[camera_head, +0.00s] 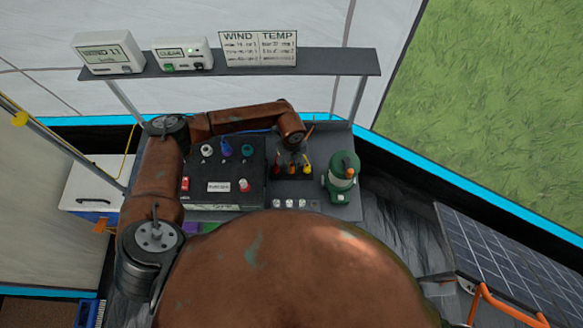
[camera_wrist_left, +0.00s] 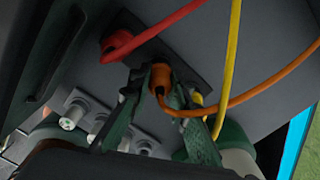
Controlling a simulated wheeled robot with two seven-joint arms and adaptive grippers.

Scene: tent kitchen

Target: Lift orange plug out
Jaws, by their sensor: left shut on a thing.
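The orange plug (camera_wrist_left: 160,79), with its orange cable, sits at the dark socket plate (camera_wrist_left: 186,64) in the left wrist view. My left gripper (camera_wrist_left: 157,92) is shut on it, one green finger on each side. The plug's tip is hidden, so I cannot tell how deep it sits. The red plug (camera_wrist_left: 118,44) is beside it, and the yellow plug (camera_wrist_left: 197,98) is partly hidden behind a finger. In the head view my left gripper (camera_head: 292,159) points down at the plugs on the panel. My right gripper is not in view.
A control box (camera_head: 222,171) with knobs and switches stands left of the plugs. A green lantern-like canister (camera_head: 342,180) stands close on the right. A shelf (camera_head: 225,72) with displays runs above, and a solar panel (camera_head: 515,260) lies at the right.

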